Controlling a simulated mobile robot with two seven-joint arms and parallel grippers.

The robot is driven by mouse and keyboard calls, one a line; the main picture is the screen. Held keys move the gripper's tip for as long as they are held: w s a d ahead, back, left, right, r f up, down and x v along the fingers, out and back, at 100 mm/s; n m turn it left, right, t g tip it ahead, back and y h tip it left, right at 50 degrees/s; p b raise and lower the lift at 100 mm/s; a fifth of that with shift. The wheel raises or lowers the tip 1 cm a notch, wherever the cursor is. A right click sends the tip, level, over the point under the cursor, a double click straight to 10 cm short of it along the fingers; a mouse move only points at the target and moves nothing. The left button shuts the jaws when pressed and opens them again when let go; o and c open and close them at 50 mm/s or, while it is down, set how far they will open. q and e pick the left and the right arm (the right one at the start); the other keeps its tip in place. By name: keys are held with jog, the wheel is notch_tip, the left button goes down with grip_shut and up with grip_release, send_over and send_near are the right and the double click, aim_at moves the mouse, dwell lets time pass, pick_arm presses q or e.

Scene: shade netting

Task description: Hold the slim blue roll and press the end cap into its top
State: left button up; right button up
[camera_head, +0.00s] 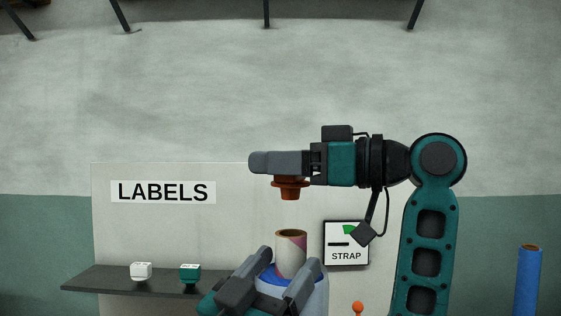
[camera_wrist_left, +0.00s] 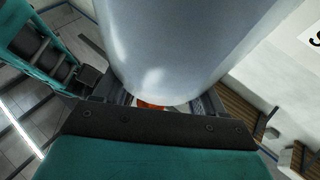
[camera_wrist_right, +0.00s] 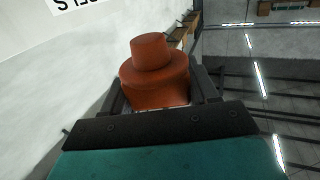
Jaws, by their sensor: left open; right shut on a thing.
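The orange-brown end cap (camera_head: 290,188) hangs narrow end down from my right gripper (camera_head: 268,163), which is shut on it. The cap (camera_wrist_right: 154,75) also shows between the fingers in the right wrist view. Below it, with a clear gap, stands an upright pale blue roll (camera_head: 316,299) with a white and pink core tube (camera_head: 291,254) rising from its blue top. My left gripper (camera_head: 284,272) is open, with a finger on either side of this roll. The roll (camera_wrist_left: 185,45) fills the left wrist view's middle. A slimmer, bright blue roll (camera_head: 527,283) stands apart at the far right.
A dark shelf (camera_head: 110,279) at the left bears a white item (camera_head: 141,271) and a green item (camera_head: 190,272). A panel with a LABELS sign (camera_head: 163,192) and a STRAP sign (camera_head: 346,243) stands behind. A small orange knob (camera_head: 358,307) is at the lower edge.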

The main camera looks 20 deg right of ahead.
pick_arm(q)
jog(key=shift+x, duration=0.85)
jog(key=c, duration=1.3)
